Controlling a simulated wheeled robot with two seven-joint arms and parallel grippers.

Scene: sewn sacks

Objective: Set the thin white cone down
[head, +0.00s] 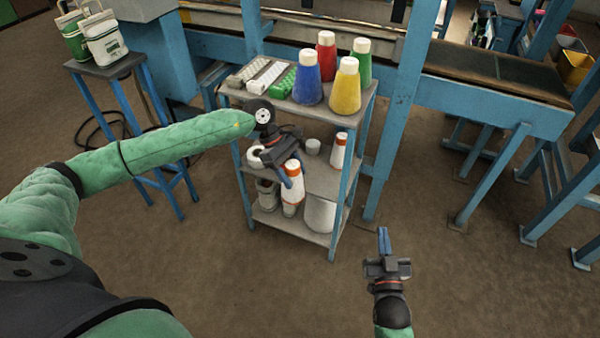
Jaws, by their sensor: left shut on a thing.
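The thin white cone (293,191) has orange bands and stands roughly upright at the front of the shelf rack. My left gripper (289,177) is shut on it near its upper part, and the fingers partly cover it. Its base shows in front of the lower shelf level, and I cannot tell whether it touches anything. A similar white cone with orange bands (338,152) stands on the middle shelf (322,178) to the right. My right gripper (383,240) is empty, its blue fingers close together, over the floor right of the rack.
The rack's top shelf (338,107) holds blue, red, green and yellow cones and several flat packs. A wide white cylinder (320,214) stands on the bottom shelf. A blue stool (106,68) with sacks is at the left. Blue machine frames stand behind; the front floor is clear.

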